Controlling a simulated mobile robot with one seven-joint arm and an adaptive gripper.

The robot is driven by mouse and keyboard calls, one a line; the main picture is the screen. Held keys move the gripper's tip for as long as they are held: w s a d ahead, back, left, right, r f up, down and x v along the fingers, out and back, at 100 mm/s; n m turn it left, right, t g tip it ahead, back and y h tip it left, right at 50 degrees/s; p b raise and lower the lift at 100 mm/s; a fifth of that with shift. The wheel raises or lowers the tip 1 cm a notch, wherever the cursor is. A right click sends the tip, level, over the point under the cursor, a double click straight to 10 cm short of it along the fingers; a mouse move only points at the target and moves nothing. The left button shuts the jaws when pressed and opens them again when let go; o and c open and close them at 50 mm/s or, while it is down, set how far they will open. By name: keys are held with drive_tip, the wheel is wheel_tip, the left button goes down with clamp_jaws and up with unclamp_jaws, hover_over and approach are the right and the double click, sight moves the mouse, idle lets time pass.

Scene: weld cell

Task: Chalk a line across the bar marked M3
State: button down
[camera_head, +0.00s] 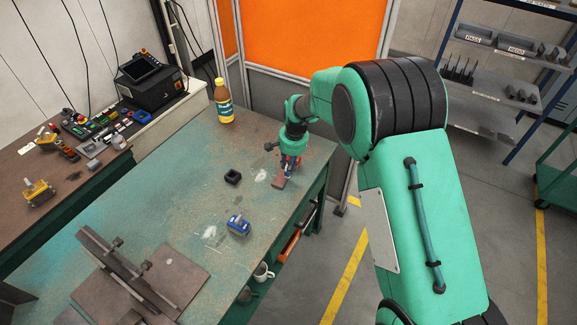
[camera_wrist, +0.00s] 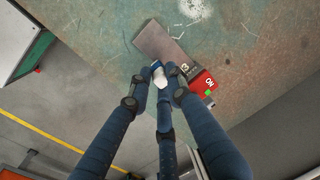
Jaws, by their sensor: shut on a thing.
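The bar (camera_wrist: 160,42) is a flat grey-brown piece on the green worktable (camera_head: 165,175). Its label (camera_wrist: 185,68) is partly covered; a "3" shows, but I cannot read it fully. In the head view the bar (camera_head: 279,183) lies near the table's right edge. My gripper (camera_wrist: 165,72), with dark blue fingers, is shut on a small white chalk piece (camera_wrist: 160,82) with a blue part. The chalk is over the bar's near edge; I cannot tell whether it touches. No chalk line shows on the visible part. In the head view my gripper (camera_head: 289,163) hides the chalk.
A red block (camera_wrist: 204,82) marked "ON" sits at the bar's labelled end. A black open block (camera_head: 232,177), a blue device (camera_head: 238,225), a bottle (camera_head: 223,103) and a steel angle fixture (camera_head: 130,270) stand on the table. White smudges mark its top.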

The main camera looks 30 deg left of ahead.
sight(278, 175)
drive_tip(key=shift+f, duration=0.2)
idle(0.3)
drive_tip(key=shift+s+a+p, duration=0.15)
drive_tip(key=shift+a+p, duration=0.3)
drive_tip(key=shift+a, duration=0.75)
drive_tip(key=shift+s+a+p, duration=0.1)
drive_tip(key=shift+a+p, duration=0.35)
drive_tip(key=shift+a, duration=0.7)
idle(2.2)
idle(0.4)
wheel_tip(278, 175, up, 7)
drive_tip(key=p, duration=0.3)
idle(0.5)
